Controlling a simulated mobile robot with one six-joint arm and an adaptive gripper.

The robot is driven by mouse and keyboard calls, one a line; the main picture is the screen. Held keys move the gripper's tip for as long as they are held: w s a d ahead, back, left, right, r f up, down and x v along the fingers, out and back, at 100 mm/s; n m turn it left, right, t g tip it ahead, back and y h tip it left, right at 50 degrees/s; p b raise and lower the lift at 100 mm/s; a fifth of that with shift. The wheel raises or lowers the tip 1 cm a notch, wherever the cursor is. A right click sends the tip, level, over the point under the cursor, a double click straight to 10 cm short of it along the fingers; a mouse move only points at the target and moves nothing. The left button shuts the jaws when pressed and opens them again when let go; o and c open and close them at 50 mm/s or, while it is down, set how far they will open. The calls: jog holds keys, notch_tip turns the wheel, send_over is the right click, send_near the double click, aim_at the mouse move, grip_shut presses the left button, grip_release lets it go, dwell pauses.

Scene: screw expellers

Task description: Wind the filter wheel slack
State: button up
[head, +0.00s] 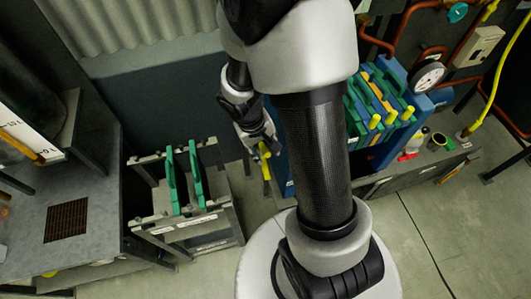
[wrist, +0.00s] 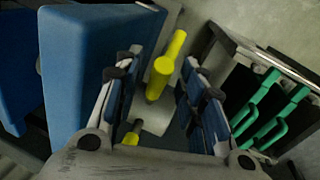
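The filter wheel (head: 265,166) shows in the head view as a small yellow-handled part at the left end of the blue filter press (head: 389,73). In the wrist view its yellow handles (wrist: 167,66) stick out from a pale hub (wrist: 152,117). My gripper (wrist: 161,66) is open, with one finger on each side of the upper yellow handle and visible gaps between. A lower yellow grip shows near the gripper's palm. In the head view my gripper (head: 262,146) is at the wheel, and my arm hides the middle of the press.
A rack (head: 208,217) with green-handled plates stands left of the wheel; it also shows at the right of the wrist view. A metal table (head: 90,190) is at far left. A gauge (head: 428,76) and copper pipes are at the right. Floor is clear at lower right.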

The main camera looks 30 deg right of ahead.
jog(key=shift+x, duration=0.95)
grip_shut()
